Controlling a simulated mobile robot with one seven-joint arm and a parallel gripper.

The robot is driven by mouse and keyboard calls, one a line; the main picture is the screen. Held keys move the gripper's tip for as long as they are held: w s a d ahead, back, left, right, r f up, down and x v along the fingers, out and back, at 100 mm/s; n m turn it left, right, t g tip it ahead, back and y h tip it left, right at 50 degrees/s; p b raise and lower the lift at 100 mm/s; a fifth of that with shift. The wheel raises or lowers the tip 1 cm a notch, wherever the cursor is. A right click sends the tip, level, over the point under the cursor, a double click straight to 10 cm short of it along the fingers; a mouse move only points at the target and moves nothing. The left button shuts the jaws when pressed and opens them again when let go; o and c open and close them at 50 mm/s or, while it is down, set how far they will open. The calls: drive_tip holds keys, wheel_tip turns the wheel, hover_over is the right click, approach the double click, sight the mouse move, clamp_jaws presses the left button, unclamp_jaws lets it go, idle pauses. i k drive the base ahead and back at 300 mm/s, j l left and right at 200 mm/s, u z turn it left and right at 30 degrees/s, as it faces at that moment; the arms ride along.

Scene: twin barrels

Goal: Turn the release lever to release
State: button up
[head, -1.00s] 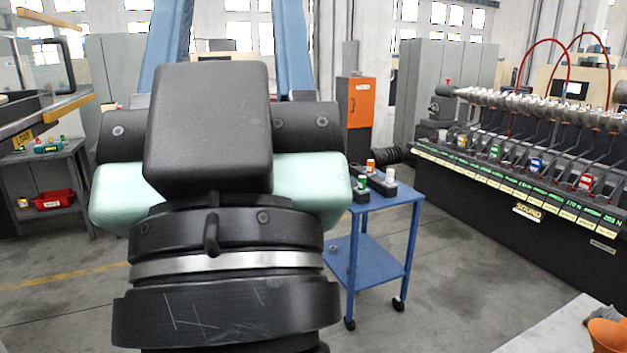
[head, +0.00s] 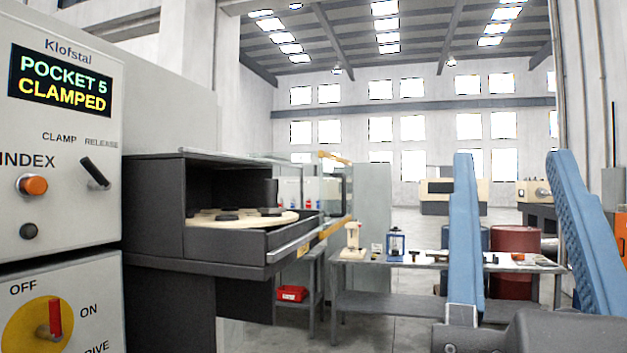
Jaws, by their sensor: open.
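The release lever (head: 95,173) is a short black handle on the pale machine panel (head: 75,215) at the left of the head view. Its upper end tilts to the left, toward the CLAMP label; the RELEASE label is above it to the right. The display (head: 60,82) above reads "POCKET 5" in pale green and "CLAMPED" in yellow.
An orange INDEX button (head: 32,185) and a black button sit left of the lever. Below is a red rotary switch (head: 55,318) on yellow. A dark housing (head: 150,215) with a round pale plate (head: 243,216) stands right of the panel. A workbench (head: 400,300) stands farther back.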

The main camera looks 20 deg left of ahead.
sight(101, 182)
drive_tip(key=u, duration=1.5)
drive_tip(key=i+l+u, duration=0.1)
drive_tip(key=i+l, duration=0.3)
drive_tip(key=i+l+u, duration=0.15)
drive_tip(key=i+l, duration=0.2)
drive_tip(key=l, duration=0.2)
